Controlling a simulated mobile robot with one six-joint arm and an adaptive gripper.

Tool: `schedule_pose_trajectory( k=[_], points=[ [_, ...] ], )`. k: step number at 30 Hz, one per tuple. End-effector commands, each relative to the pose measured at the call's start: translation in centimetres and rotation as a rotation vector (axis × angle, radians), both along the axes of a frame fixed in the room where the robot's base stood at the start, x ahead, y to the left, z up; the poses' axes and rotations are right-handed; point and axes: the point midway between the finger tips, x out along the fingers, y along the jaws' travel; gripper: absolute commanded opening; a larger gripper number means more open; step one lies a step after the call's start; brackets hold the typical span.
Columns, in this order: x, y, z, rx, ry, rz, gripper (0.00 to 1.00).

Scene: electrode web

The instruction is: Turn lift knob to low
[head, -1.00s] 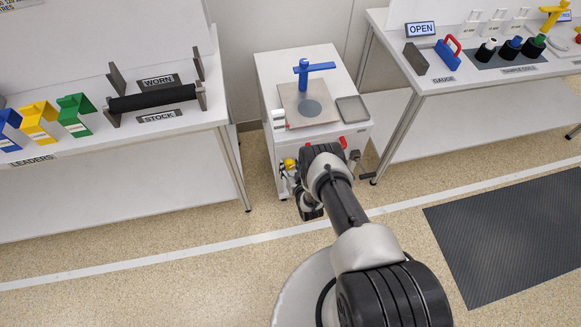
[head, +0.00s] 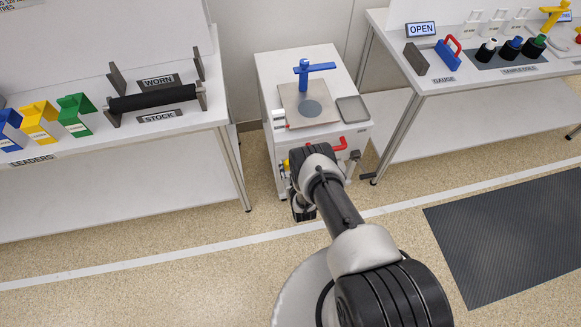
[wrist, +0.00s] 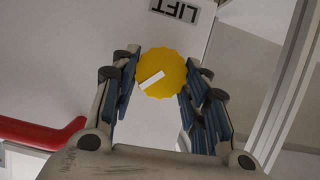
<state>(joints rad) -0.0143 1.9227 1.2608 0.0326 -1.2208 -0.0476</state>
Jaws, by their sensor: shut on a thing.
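The lift knob (wrist: 161,73) is a round yellow knob with a scalloped edge and a white pointer bar. It sits below an upside-down LIFT label (wrist: 175,10) in the wrist view. The bar slants from lower left to upper right there. My gripper (wrist: 160,82) is shut on the knob, with one blue-padded finger on each side. No low mark can be read.
A red handle (head: 339,144) is on the cabinet front; a red bar (wrist: 45,132) shows left in the wrist view. On the cabinet top are a blue post (head: 304,76) and a grey tray (head: 351,109). Benches stand on both sides.

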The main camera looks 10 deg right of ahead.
Motion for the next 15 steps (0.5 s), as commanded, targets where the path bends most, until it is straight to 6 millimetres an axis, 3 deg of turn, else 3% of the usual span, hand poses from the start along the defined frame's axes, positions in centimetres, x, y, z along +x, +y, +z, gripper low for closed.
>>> schedule_pose_trajectory(
  k=[15],
  points=[
    [-0.10, 0.55, -0.23, -0.469, 0.001, 0.001, 0.18]
  ],
)
